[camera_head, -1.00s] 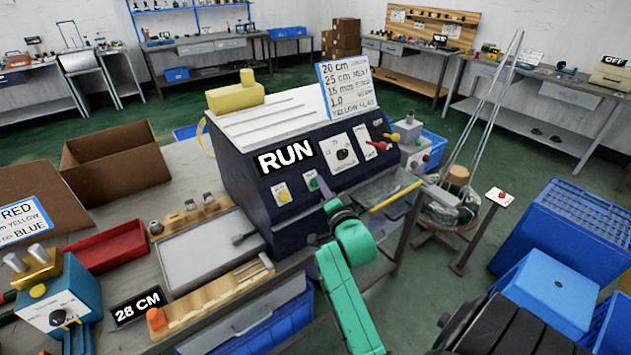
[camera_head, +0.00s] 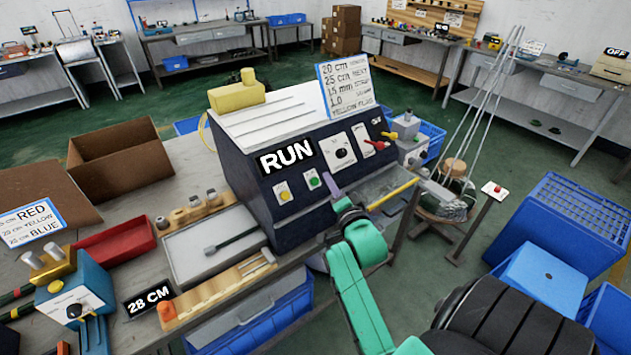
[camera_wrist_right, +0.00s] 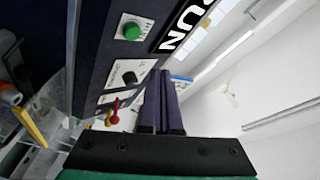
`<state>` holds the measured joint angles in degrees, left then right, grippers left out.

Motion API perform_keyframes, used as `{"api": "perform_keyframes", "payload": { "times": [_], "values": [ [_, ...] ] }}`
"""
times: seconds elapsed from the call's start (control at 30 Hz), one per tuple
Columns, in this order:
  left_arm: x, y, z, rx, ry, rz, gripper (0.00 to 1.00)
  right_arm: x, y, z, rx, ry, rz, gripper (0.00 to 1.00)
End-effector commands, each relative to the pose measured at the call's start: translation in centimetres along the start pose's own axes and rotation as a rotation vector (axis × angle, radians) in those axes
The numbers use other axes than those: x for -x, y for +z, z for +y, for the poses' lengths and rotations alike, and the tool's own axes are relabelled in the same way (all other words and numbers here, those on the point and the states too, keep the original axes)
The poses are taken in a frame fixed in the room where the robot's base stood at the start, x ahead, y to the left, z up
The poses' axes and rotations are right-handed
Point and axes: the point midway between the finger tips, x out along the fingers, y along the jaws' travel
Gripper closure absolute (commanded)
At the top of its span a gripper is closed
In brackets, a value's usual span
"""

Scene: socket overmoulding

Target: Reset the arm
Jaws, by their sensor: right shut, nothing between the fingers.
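My right arm is green and comes up from the bottom of the head view. Its gripper (camera_head: 331,190) has purple fingers in front of the dark machine (camera_head: 290,215), just below and right of the green button (camera_head: 314,181). In the right wrist view, the two fingers (camera_wrist_right: 162,100) lie together with nothing between them. The green button (camera_wrist_right: 131,30), a black knob and a red lever (camera_wrist_right: 113,116) show beyond and left of the fingers. No contact with the panel is visible. My left gripper is not in view.
A yellow rod (camera_head: 393,193) sticks out right of the machine, near my right wrist. A grey tray (camera_head: 190,265), a wooden strip (camera_head: 215,290) and a teal device (camera_head: 75,300) occupy the table's left. Blue crates (camera_head: 570,225) stand at right. Green floor is open behind.

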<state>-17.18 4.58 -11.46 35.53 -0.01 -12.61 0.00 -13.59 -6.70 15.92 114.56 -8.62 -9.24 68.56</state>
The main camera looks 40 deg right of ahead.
Motion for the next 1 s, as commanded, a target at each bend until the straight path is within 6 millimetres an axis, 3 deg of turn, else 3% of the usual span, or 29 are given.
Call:
{"api": "perform_keyframes", "payload": {
  "times": [0.33,0.47,0.57,0.63,0.77,0.9,1.0],
  "values": [
    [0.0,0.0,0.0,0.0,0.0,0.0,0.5,0.0,0.2,0.2,0.004,0.004,-0.005,1.0],
    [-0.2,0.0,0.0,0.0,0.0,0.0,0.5,-0.2,3.8,3.7,0.074,0.066,-0.083,1.0],
    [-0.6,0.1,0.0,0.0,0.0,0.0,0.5,0.7,9.6,9.6,0.207,0.16,-0.223,1.0],
    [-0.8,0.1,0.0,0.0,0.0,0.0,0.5,2.4,14.1,14.4,0.321,0.226,-0.347,1.0],
    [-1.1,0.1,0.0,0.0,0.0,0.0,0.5,7.8,21.0,23.2,0.542,0.325,-0.592,1.0],
    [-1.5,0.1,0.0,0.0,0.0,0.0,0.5,16.3,25.9,32.3,0.781,0.397,-0.879,1.0],
    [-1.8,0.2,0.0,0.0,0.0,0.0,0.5,23.7,27.3,38.2,0.948,0.426,-1.098,1.0]
  ]
}}
